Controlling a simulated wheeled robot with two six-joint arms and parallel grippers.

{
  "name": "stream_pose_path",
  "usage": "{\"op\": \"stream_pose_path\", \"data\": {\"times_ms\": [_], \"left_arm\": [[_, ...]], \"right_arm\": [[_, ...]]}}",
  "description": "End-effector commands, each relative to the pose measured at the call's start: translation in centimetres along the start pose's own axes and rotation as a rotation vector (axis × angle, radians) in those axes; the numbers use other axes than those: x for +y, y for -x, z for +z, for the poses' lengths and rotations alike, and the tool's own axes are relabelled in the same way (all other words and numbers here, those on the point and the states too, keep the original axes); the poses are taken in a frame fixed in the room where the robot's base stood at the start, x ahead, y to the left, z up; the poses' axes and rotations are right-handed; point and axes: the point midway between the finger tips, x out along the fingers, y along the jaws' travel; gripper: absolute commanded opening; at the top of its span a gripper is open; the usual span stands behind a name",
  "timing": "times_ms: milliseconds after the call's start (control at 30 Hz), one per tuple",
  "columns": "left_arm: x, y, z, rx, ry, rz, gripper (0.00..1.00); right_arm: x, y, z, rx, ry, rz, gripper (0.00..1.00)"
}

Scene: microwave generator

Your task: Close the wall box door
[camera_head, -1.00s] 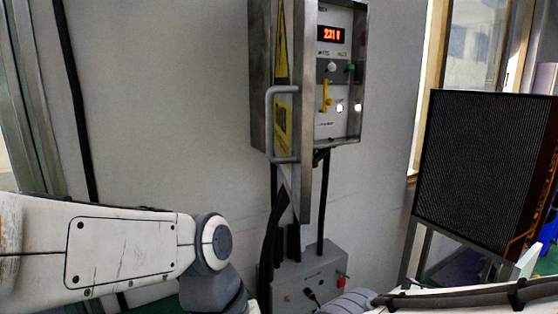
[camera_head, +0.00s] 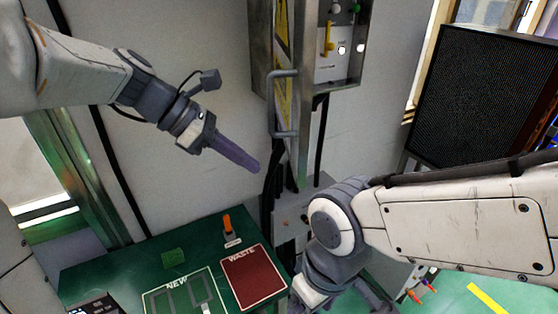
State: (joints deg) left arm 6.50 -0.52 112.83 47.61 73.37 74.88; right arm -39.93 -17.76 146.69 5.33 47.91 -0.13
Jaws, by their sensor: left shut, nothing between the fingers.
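The wall box (camera_head: 364,45) is a metal cabinet on the wall at the upper middle, cut off by the top edge. Its door (camera_head: 303,100) stands open toward me, seen nearly edge-on, with yellow labels and a grey bar handle (camera_head: 271,105) on its left side. Inside, a yellow lever and small knobs show. My left gripper (camera_head: 256,170) is shut and empty, left of and below the handle, pointing down to the right; I see no contact with the door. My right gripper's hand (camera_head: 312,289) is at the bottom middle, below the box; its fingers are not clearly visible.
Cables hang below the box to a grey unit (camera_head: 287,222). A green table (camera_head: 120,262) with a red WASTE area (camera_head: 254,277) and a NEW area (camera_head: 182,295) lies below left. A dark ribbed panel (camera_head: 485,85) stands at right. The wall left of the door is clear.

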Motion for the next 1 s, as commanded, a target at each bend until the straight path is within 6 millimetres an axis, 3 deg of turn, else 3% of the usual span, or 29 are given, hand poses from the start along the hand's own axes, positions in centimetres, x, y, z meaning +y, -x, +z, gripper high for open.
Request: {"op": "stream_pose_path", "data": {"times_ms": [133, 400, 1000], "left_arm": [[-0.2, -3.1, 0.2, 0.001, 0.0, -0.007, 0.0], [-0.1, -5.4, 2.6, 0.002, -0.002, -0.002, 0.0], [0.0, -5.8, 2.9, 0.002, 0.015, 0.017, 0.0]], "right_arm": [[-0.1, 0.9, -0.1, 0.0, 0.001, 0.0, 0.82], [-0.2, 2.6, -0.1, 0.0, 0.004, 0.0, 0.82], [-0.2, 2.6, -0.1, 0.0, 0.004, 0.0, 0.82]]}}
